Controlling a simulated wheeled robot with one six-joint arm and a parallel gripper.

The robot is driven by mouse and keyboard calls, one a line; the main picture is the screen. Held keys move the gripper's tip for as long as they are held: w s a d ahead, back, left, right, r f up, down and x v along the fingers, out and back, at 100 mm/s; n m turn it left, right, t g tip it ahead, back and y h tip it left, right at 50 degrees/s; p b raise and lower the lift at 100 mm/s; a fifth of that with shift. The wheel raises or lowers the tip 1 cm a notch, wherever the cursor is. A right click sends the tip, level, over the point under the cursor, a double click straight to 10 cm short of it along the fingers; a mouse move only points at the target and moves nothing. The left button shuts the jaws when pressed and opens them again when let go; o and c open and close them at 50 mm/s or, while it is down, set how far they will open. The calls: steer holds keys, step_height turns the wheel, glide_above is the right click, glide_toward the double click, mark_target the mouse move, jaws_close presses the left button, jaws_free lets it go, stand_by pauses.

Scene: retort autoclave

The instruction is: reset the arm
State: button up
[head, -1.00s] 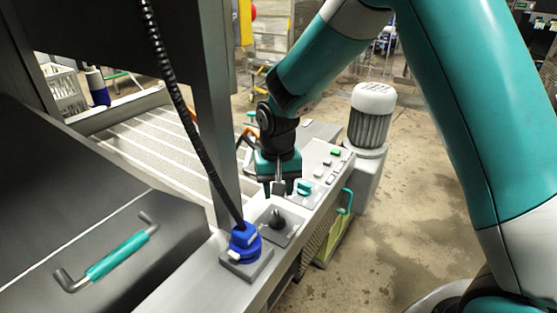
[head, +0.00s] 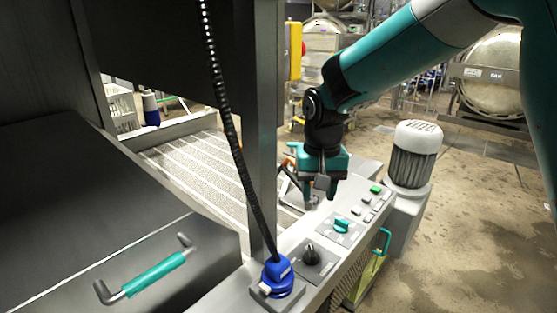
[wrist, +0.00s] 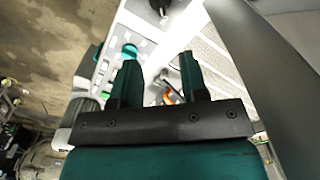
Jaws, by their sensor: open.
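My gripper (head: 318,190) hangs from my teal arm above the far part of the control panel (head: 322,275) in the head view. It points down and holds nothing. In the wrist view its two teal fingers (wrist: 159,80) stand apart with a gap between them. The panel carries a black knob (head: 311,254), a teal rotary switch (head: 342,225) and a green button (head: 375,189). My gripper is apart from these controls.
A blue connector (head: 277,272) with a black coiled cable stands at the panel's near end. A steel post (head: 262,130) rises close left of my gripper. A grey ribbed motor (head: 411,155) stands right of the panel. A teal-handled steel cover (head: 155,275) is at left. Floor at right is clear.

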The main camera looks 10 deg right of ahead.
steer(key=s+a+r+n+y, duration=0.1)
steer(key=s+r+n, duration=0.1)
steer(key=s, duration=0.6)
steer(key=s+a+r+n+y, duration=0.1)
steer(key=s+n, duration=0.3)
steer(key=s, duration=0.4)
steer(key=s+a+r+n+y, duration=0.2)
steer(key=s+r+n, duration=0.1)
steer(key=s, duration=0.5)
steer(key=shift+s+r, duration=0.15)
steer(key=shift+r, duration=0.2)
steer(key=shift+a, duration=0.1)
